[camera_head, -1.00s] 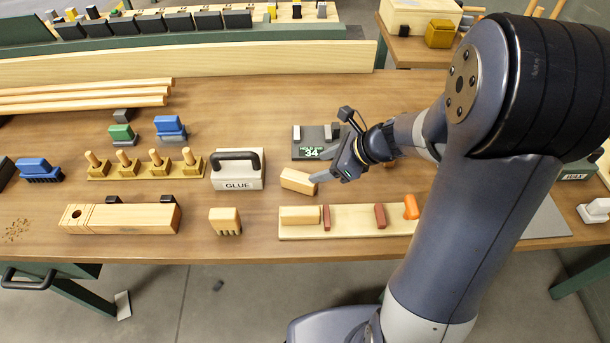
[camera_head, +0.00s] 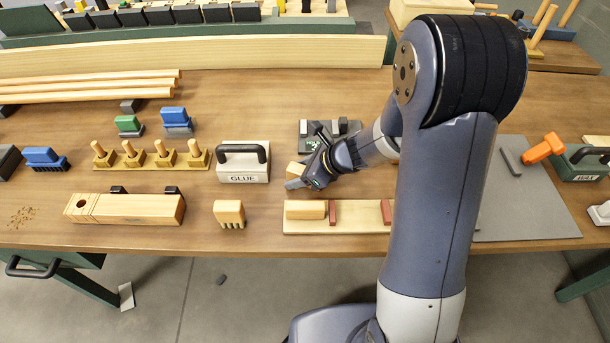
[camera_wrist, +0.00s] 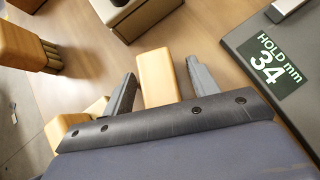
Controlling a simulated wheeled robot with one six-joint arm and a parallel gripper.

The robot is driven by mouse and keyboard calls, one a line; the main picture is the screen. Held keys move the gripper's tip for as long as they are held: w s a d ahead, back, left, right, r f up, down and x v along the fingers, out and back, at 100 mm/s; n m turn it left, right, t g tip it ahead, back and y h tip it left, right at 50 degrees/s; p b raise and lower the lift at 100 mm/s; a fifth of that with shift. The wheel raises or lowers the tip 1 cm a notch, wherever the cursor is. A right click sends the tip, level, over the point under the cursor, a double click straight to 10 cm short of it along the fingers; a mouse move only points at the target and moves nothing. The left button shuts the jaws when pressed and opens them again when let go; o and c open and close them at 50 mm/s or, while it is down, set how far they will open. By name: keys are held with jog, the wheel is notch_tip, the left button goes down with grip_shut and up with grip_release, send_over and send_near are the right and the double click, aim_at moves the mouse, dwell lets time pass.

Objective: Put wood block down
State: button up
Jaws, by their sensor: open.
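A pale wood block (camera_head: 295,170) lies on the brown bench, partly hidden by my gripper in the head view. My gripper (camera_head: 303,174) is open and low over the bench around it. In the wrist view the block (camera_wrist: 157,78) stands out between the two grey fingers of my gripper (camera_wrist: 161,70), with a gap visible on the right side. Whether either finger touches it I cannot tell. A second pale block (camera_head: 305,209) lies on the light wooden board (camera_head: 345,225) just in front, beside a red-brown strip (camera_head: 333,212).
The dark "HOLD mm 34" plate (camera_wrist: 252,50) is close to the right of my gripper. The GLUE box (camera_head: 243,165) stands to the left, and a slotted wood block (camera_head: 229,213) is front left. A grey mat (camera_head: 520,200) with an orange-headed tool (camera_head: 543,148) is at the right.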

jog(key=c, duration=1.2)
jog(key=shift+r, duration=0.15)
